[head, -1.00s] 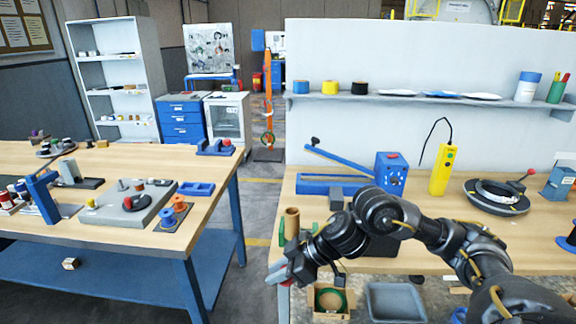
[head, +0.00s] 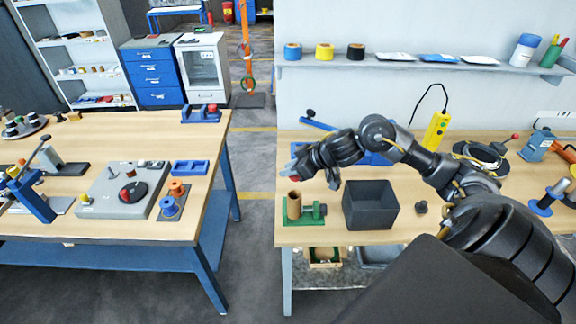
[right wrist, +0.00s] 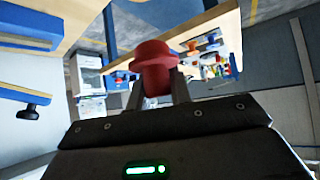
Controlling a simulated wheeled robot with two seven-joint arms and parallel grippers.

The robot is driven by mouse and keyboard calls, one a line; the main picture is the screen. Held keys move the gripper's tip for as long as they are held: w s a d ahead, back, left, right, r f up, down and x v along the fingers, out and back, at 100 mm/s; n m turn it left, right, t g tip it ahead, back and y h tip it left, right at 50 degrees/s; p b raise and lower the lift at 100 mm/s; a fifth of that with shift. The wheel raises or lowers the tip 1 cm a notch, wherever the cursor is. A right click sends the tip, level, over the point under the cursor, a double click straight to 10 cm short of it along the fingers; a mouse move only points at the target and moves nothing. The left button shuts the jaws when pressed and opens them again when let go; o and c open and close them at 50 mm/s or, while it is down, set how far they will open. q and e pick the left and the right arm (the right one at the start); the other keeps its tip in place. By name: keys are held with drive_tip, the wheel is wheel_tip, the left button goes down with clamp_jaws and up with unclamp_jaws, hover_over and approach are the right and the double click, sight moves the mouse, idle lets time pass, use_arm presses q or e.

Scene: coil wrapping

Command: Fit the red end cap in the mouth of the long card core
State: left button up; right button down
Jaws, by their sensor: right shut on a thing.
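The brown card core (head: 294,205) stands upright in a green holder (head: 312,213) at the front left corner of the right-hand table. Its top end faces up. My right gripper (head: 289,172) is just above the core in the head view, apart from it in the picture; the depth between them is hard to tell. It is shut on the red end cap (right wrist: 154,66), which shows clearly between the fingers in the right wrist view. In the head view the cap is small and partly hidden by the fingers. My left gripper is not in view.
An open dark box (head: 371,208) stands right of the core, with a small dark knob (head: 421,207) beside it. A blue lever device (head: 375,158) is behind my right arm. A second table (head: 120,232) stands left, across an open aisle.

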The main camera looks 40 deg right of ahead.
use_arm(q)
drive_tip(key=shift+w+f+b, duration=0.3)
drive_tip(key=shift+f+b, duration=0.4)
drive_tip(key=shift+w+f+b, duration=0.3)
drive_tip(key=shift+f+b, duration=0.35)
drive_tip(key=shift+b, duration=0.05)
use_arm(e)
drive_tip(key=shift+w+f, duration=0.1)
drive_tip(key=shift+f, duration=2.8)
use_arm(q)
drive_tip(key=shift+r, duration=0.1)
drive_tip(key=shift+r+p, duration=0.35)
drive_tip(key=shift+p, duration=0.1)
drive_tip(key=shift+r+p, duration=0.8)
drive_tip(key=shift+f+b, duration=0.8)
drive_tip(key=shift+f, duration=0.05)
use_arm(e)
drive_tip(key=shift+f, duration=1.35)
drive_tip(key=c, duration=1.2)
unclamp_jaws()
